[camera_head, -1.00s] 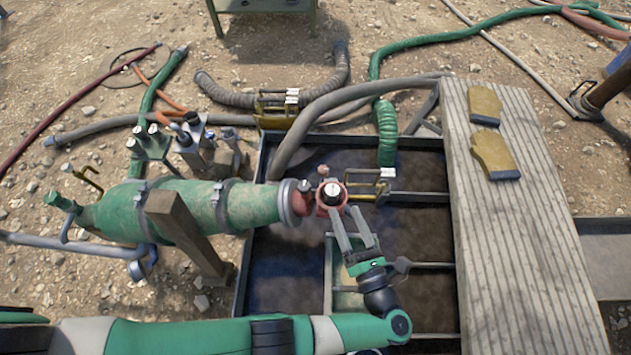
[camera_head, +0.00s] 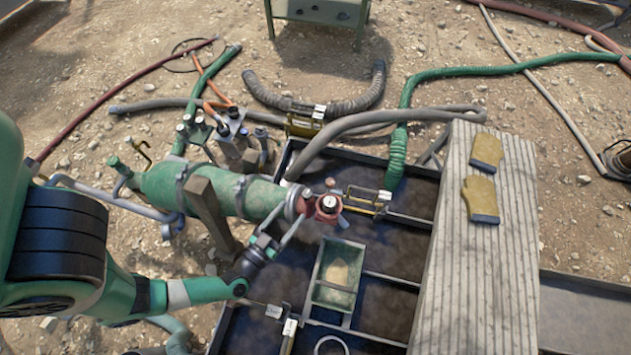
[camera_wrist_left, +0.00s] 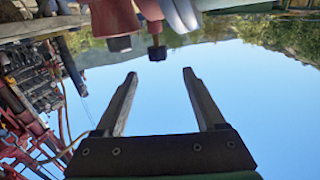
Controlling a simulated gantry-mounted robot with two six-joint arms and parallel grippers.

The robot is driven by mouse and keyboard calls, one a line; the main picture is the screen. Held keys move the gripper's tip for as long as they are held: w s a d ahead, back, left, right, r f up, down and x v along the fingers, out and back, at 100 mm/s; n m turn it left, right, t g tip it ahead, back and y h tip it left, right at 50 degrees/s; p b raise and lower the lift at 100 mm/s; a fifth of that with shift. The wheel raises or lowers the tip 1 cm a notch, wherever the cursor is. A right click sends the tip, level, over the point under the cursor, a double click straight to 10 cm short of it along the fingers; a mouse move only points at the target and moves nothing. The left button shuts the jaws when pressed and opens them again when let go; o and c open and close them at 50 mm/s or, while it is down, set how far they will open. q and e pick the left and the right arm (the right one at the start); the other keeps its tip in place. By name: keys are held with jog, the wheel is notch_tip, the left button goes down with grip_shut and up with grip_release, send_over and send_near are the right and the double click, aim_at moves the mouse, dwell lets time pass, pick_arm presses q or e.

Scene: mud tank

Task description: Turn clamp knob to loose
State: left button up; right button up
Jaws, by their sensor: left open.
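I cannot tell which part is the clamp knob. The left wrist view shows the fitting's red body (camera_wrist_left: 112,16) and a small black knob (camera_wrist_left: 157,53) on a short stem. My left gripper (camera_head: 291,215) is below and left of the fitting, fingers pointing up toward it. In the left wrist view the fingers (camera_wrist_left: 160,76) are apart with only sky between them; the black knob shows just beyond their tips. My right gripper is out of view.
A metal tank (camera_head: 433,228) with dark compartments lies under and right of the fitting. A green-framed tray (camera_head: 338,277) sits in it. A plank walkway (camera_head: 463,275) with two yellow gloves (camera_head: 480,196) is at right. Hoses (camera_head: 400,116) and a wooden post (camera_head: 208,212) stand near.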

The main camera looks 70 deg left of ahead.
aim_at(307, 195)
pick_arm(q)
jog(key=b+x, duration=0.4)
jog(key=x, duration=0.7)
jog(key=shift+w, duration=0.45)
grip_shut()
